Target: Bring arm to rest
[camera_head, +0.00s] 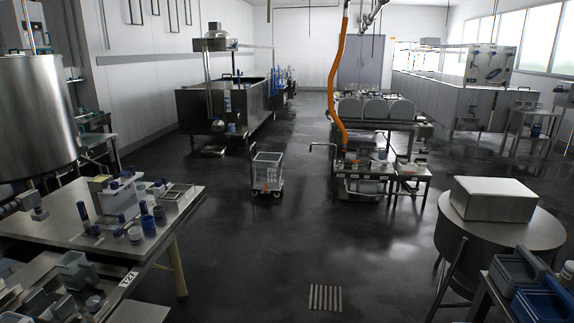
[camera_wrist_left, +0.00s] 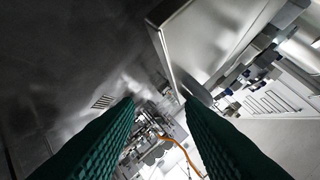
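My left gripper (camera_wrist_left: 158,105) shows in the left wrist view as two green ribbed fingers standing well apart. It is open, and nothing is between the fingers close to the camera. Beyond them the wrist view shows the dark floor and, at upper right, the edge of a steel table (camera_wrist_left: 205,40) close by the fingers. Neither gripper nor arm shows in the head view. My right gripper is not in view.
A steel table (camera_head: 60,221) with jars and tools stands at left, a round table (camera_head: 490,238) with a steel box (camera_head: 493,199) at right, blue crates (camera_head: 543,300) at lower right. A cart (camera_head: 267,174) stands on the floor ahead. The floor (camera_head: 300,240) between the tables is clear around a drain grate (camera_head: 325,298).

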